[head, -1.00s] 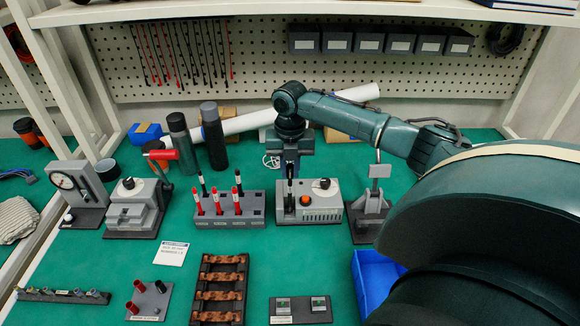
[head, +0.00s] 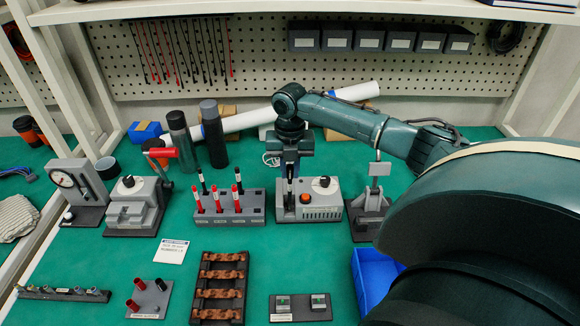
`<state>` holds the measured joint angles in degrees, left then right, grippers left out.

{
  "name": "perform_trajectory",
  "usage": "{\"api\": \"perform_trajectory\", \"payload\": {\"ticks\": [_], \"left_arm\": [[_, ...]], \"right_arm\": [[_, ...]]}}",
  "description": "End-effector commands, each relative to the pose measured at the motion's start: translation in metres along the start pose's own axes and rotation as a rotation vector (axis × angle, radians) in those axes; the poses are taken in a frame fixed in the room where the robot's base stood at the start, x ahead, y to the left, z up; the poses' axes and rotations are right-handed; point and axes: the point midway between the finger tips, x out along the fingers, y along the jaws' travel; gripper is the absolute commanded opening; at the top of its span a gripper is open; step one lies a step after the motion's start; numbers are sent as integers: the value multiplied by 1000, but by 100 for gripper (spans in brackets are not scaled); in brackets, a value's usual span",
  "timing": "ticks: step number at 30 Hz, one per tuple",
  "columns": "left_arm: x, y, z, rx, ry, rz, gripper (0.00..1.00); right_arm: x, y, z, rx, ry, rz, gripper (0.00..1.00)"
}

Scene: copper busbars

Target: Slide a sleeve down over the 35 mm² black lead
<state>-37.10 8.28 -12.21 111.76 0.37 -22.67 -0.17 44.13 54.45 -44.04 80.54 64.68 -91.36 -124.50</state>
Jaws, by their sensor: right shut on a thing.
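My right gripper (head: 290,172) points down over the grey box with an orange button (head: 322,208). It is shut on a slim upright black piece (head: 290,190), apparently a black lead, whose lower end is at the box's left part. I cannot tell whether that end is inside the box or just above it, and the fingers hide its upper part. A grey rack (head: 249,217) just left holds several upright red and black leads (head: 203,183). Short red sleeves (head: 132,305) and a black sleeve (head: 160,285) stand on a small grey plate (head: 150,307) at the lower left. My left gripper is not in view.
A red-handled press (head: 136,208), a dial gauge (head: 72,190) and tall dark cylinders (head: 213,135) stand left and behind. A small stand (head: 371,210) and a blue bin (head: 374,275) are at right. A black tray of copper pieces (head: 219,312) lies in front.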

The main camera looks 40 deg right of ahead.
Motion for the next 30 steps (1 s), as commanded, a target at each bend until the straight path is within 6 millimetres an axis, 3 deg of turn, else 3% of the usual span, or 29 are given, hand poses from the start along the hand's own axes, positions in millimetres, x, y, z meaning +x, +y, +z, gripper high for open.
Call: {"api": "perform_trajectory", "payload": {"ticks": [30], "left_arm": [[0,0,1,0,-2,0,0]], "right_arm": [[16,0,0,0,1,-1,11]]}}
